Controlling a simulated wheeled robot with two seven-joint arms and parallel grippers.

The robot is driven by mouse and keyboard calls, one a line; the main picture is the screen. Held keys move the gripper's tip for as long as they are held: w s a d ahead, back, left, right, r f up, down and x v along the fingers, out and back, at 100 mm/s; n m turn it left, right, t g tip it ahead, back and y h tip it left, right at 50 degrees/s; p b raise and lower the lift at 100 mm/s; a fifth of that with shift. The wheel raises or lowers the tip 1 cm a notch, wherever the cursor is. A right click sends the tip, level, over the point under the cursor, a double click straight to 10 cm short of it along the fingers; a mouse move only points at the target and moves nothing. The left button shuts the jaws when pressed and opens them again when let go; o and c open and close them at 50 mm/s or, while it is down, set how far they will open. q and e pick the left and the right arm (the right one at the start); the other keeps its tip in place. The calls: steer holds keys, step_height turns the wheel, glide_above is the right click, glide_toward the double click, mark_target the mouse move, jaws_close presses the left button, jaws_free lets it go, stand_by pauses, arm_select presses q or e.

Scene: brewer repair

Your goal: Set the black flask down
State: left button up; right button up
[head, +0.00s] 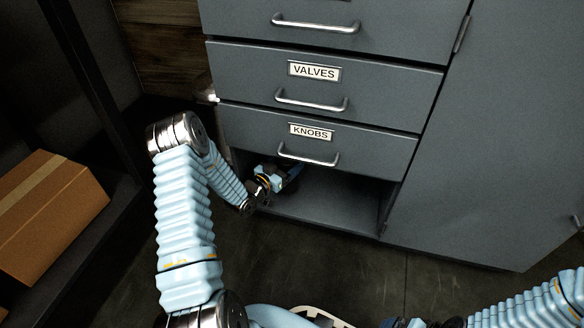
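My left gripper (287,180) reaches into the open bottom compartment (335,200) of the grey cabinet, under the drawer labelled KNOBS. It is low, near the compartment's left side. Its fingers are small and dark against shadow, so I cannot tell whether they are open or shut. I cannot make out the black flask; dark shapes around the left gripper blend with the shadow. My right gripper (420,323) is at the bottom edge, mostly cut off, and its fingers are not clear.
The KNOBS drawer (350,150) overhangs the compartment, with its handle (308,157) just above my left gripper. The VALVES drawer (380,92) is above. A tall cabinet door (490,150) stands right. A cardboard box (45,215) sits on a dark shelf at left. The compartment's right floor looks clear.

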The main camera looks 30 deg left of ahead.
mark_target(291, 188)
arm_select(q)
steer(key=w+f, duration=0.1)
steer(key=w+f+b, duration=0.1)
steer(key=f, duration=0.1)
steer(key=shift+w+d+f, duration=0.1)
steer(key=shift+d+f, duration=0.1)
steer(key=shift+f, duration=0.05)
